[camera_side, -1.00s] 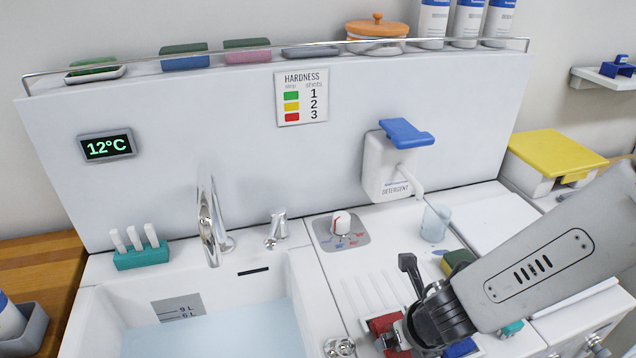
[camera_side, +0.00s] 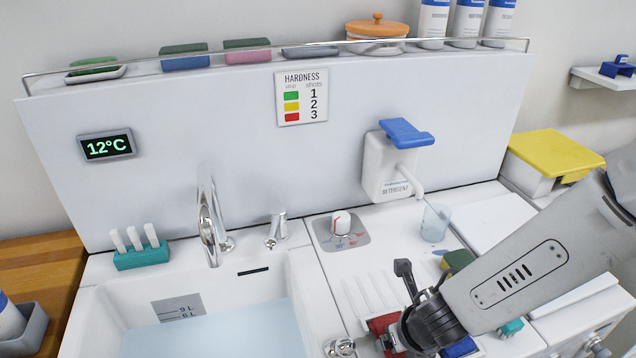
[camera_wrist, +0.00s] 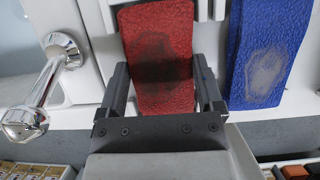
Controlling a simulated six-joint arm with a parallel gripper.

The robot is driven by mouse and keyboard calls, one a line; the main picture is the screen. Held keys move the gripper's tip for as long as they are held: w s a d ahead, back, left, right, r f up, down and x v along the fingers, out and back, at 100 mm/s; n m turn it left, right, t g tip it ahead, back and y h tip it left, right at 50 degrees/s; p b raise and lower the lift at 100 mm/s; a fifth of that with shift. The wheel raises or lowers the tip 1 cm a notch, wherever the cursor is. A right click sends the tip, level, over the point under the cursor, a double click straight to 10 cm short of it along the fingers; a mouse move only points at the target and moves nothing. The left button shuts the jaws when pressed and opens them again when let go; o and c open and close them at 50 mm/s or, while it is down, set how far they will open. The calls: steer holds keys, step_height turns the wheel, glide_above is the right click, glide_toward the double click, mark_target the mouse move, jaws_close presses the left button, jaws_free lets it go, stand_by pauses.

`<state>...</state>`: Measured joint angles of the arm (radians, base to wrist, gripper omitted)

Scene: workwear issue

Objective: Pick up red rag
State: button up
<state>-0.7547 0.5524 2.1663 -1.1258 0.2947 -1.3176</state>
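The red rag (camera_wrist: 160,25) is a folded red cloth with a dark stain in its middle. It lies on the white ridged drainboard (camera_side: 364,292). In the side view only a part of the red rag (camera_side: 381,324) shows beside my gripper. In the wrist view my gripper (camera_wrist: 160,75) is open, with one finger along each side of the rag. The rag lies between the fingers, and a gap shows at the left. I cannot tell whether the right finger touches it.
A blue rag (camera_wrist: 268,50) with a pale stain lies close on the right of the red one. A chrome tap or handle (camera_wrist: 45,85) stands at the left. The water-filled sink (camera_side: 215,335) is left of the drainboard. A clear cup (camera_side: 435,222) stands behind, under the detergent dispenser (camera_side: 388,165).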

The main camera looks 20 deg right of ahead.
steer(key=c, duration=0.4)
steer(key=shift+r, duration=0.15)
step_height(320, 180, up, 10)
stand_by(0.8)
stand_by(0.4)
